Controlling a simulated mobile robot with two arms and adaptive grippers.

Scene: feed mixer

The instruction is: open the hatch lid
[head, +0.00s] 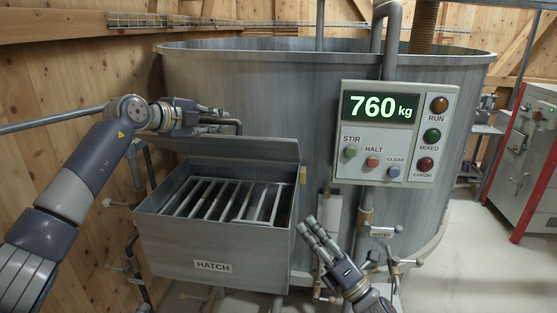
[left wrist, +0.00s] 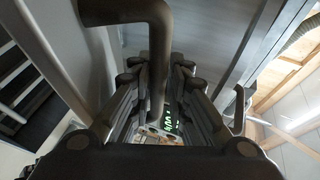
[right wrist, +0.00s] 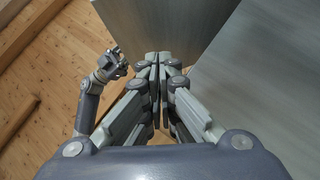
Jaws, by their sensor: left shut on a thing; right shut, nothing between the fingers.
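The grey hatch box (head: 212,244), labelled HATCH, is on the mixer's front with its bar grate (head: 225,200) exposed. The hatch lid (head: 240,151) stands raised along the back of the box, near upright. My left gripper (head: 218,125) is at the lid's top edge, shut on the dark lid handle (head: 238,124). In the left wrist view the bent handle (left wrist: 158,60) passes between the fingers of my left gripper (left wrist: 165,90). My right gripper (head: 310,232) is shut and empty, in front of the box's right side; it also shows in the right wrist view (right wrist: 158,62).
The large grey mixer tank (head: 265,90) fills the middle. A control panel (head: 393,133) reading 760 kg is on its right front. Pipes and a water valve (head: 383,231) stand near my right gripper. A grey-red cabinet (head: 525,150) is at the far right, with open floor before it.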

